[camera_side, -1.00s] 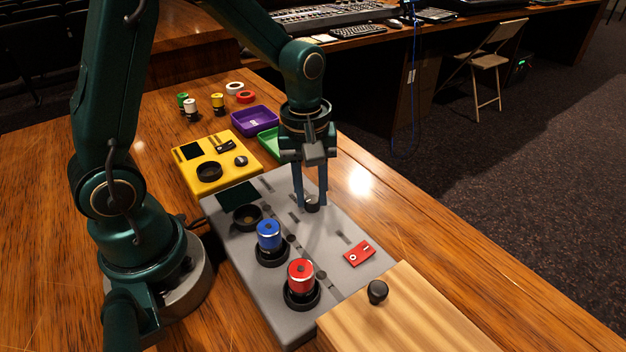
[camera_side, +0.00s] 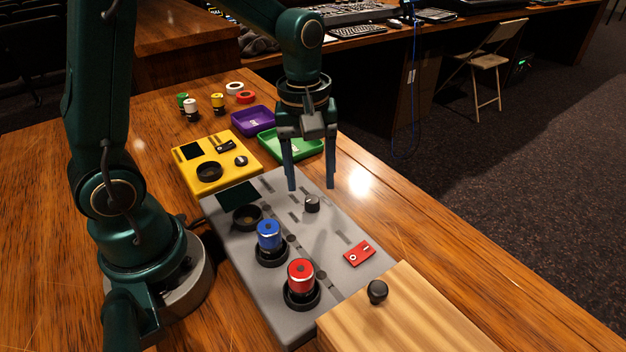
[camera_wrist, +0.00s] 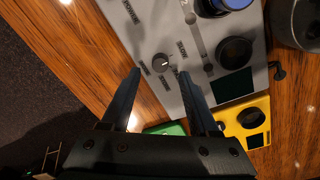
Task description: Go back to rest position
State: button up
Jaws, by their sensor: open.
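My gripper (camera_side: 311,188) is open and empty in the side view. Its two blue fingers point down above the far right part of the grey panel (camera_side: 330,236). A black knob (camera_side: 312,203) stands on the panel just below the fingers, clear of them. In the wrist view the open fingers (camera_wrist: 163,85) spread to either side, with the black knob (camera_wrist: 160,62) seen beyond and between their tips.
On the grey panel stand a blue cylinder (camera_side: 269,235), a red cylinder (camera_side: 301,275) and a red switch (camera_side: 359,254). A yellow box (camera_side: 190,168), green tray (camera_side: 303,147) and purple tray (camera_side: 254,120) lie behind. A wooden box (camera_side: 410,320) is in front.

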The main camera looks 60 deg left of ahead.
jog(key=shift+r, duration=0.8)
jog(key=s+d+r+m+t, duration=0.1)
jog(key=s+r+m+t, duration=0.4)
jog(key=s+m, duration=0.5)
jog(key=shift+d+r+m, duration=0.4)
jog(key=shift+r+m, duration=0.25)
jog(key=shift+m, duration=0.05)
